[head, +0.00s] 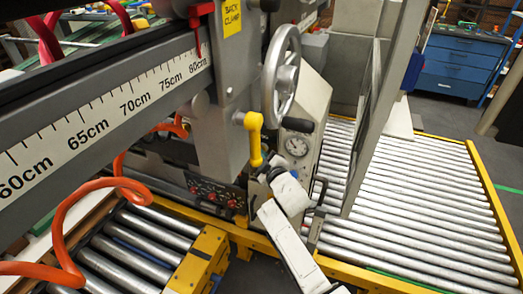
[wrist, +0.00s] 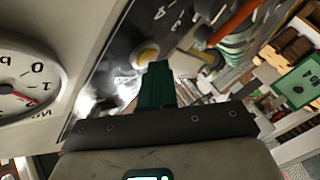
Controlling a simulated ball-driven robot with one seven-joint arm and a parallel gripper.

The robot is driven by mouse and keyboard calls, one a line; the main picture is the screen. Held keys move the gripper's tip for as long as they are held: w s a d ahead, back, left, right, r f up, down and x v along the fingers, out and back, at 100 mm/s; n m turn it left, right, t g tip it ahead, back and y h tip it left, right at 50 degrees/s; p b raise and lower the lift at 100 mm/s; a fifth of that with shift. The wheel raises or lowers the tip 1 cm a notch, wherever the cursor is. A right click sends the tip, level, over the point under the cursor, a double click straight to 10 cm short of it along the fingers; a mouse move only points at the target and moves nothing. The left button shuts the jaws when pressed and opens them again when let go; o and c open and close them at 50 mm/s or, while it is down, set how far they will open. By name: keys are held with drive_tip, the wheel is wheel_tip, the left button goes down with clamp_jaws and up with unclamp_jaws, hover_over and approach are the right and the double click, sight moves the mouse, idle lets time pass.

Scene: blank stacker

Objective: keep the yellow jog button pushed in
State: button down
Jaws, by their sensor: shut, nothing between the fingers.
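The yellow jog button (wrist: 147,53) shows in the wrist view as a small round yellow cap in a pale ring, set in a grey panel face. My gripper (wrist: 158,70) is shut and empty, its dark green fingers pointing at the panel. The fingertips overlap the button's lower edge in the picture; I cannot tell whether they touch it or how far it is pushed in. In the head view my arm reaches to the machine beside the dial gauge, and I cannot make out the button there.
A dial gauge (head: 297,145) sits right of my gripper in the head view. A yellow lever (head: 254,138) and a handwheel (head: 282,75) stand above. A panel with red buttons (head: 215,192) is at left. Roller conveyors (head: 420,205) lie right and left; an orange hose (head: 62,225) coils at left.

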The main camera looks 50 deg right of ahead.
drive_tip(key=shift+s+a+b, duration=0.3)
drive_tip(key=shift+a+b, duration=0.15)
drive_tip(key=shift+a, duration=0.3)
drive_tip(key=a+b, duration=0.1)
drive_tip(key=s+a+b, duration=0.1)
drive_tip(key=a, duration=0.1)
drive_tip(key=a+b, duration=0.1)
drive_tip(key=shift+s+a, duration=0.35)
drive_tip(key=shift+a, duration=0.05)
idle(0.4)
drive_tip(key=s+a+f+m+g+y, duration=0.25)
drive_tip(key=s+a+f+g, duration=0.3)
drive_tip(key=s+f, duration=0.4)
drive_tip(key=s+a+f+m+g+y, duration=0.25)
drive_tip(key=s+a+f+g, duration=0.35)
drive_tip(key=s, duration=0.7)
drive_tip(key=s+a+f+g+y, duration=0.1)
drive_tip(key=s+a+g, duration=0.2)
drive_tip(key=s, duration=0.7)
drive_tip(key=shift+s+a+y, duration=0.3)
drive_tip(key=shift+a+y, duration=0.1)
drive_tip(key=shift+a, duration=0.2)
